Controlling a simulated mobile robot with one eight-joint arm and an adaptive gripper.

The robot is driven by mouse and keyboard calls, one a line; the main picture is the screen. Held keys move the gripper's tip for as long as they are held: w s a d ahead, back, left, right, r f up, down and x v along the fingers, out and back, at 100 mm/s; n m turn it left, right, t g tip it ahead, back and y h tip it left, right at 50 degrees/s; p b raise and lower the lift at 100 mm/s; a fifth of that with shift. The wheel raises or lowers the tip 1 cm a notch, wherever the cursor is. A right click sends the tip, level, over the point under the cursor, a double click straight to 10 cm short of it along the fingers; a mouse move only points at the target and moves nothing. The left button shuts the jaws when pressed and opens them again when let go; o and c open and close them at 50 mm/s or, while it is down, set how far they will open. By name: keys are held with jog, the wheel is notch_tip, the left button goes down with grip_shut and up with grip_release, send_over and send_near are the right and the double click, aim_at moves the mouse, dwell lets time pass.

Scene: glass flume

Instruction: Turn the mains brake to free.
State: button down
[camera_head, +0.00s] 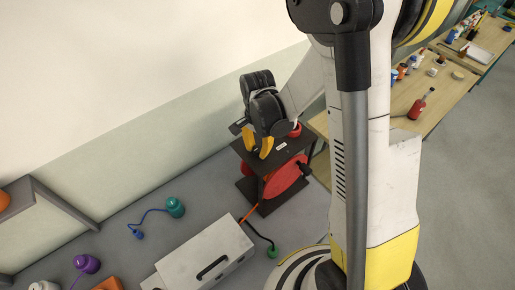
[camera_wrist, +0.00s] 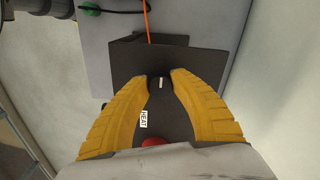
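My gripper (camera_head: 258,150) points down over a dark stand (camera_head: 242,150) with a red reel (camera_head: 285,180) under its top. In the wrist view, the yellow fingers of my gripper (camera_wrist: 163,76) curve inward, with a narrow gap between the tips. A dark rounded part with a small white label (camera_wrist: 160,84) lies between the fingertips; whether they press on it is unclear. I cannot tell for sure that this is the mains brake, nor read its setting. A label reading HEAT (camera_wrist: 143,119) and a red knob (camera_wrist: 152,142) sit nearer the palm. The knob also shows in the head view (camera_head: 296,130).
A pale case (camera_head: 205,258) with a dark handle stands on the floor, near orange and black cables. Teal (camera_head: 175,207) and purple (camera_head: 87,264) items lie to the left. A wooden bench (camera_head: 435,95) with bottles runs along the right. A wall is close behind the stand.

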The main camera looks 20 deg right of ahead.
jog(key=shift+f+n+b, duration=0.1)
jog(key=shift+n+b, duration=0.2)
jog(key=shift+b, duration=0.05)
jog(key=n+b, duration=0.2)
jog(key=n, duration=0.1)
jog(key=shift+f, duration=0.1)
jog(key=n+b, duration=0.3)
jog(key=n, duration=0.2)
jog(key=shift+s+d, duration=0.1)
jog(key=n+b, duration=0.2)
jog(key=n, duration=0.2)
jog(key=shift+n, duration=0.4)
jog(key=shift+d+n+b, duration=0.1)
jog(key=shift+n+b, duration=0.75)
jog(key=shift+n, duration=1.45)
jog(key=c, duration=1.1)
grip_release()
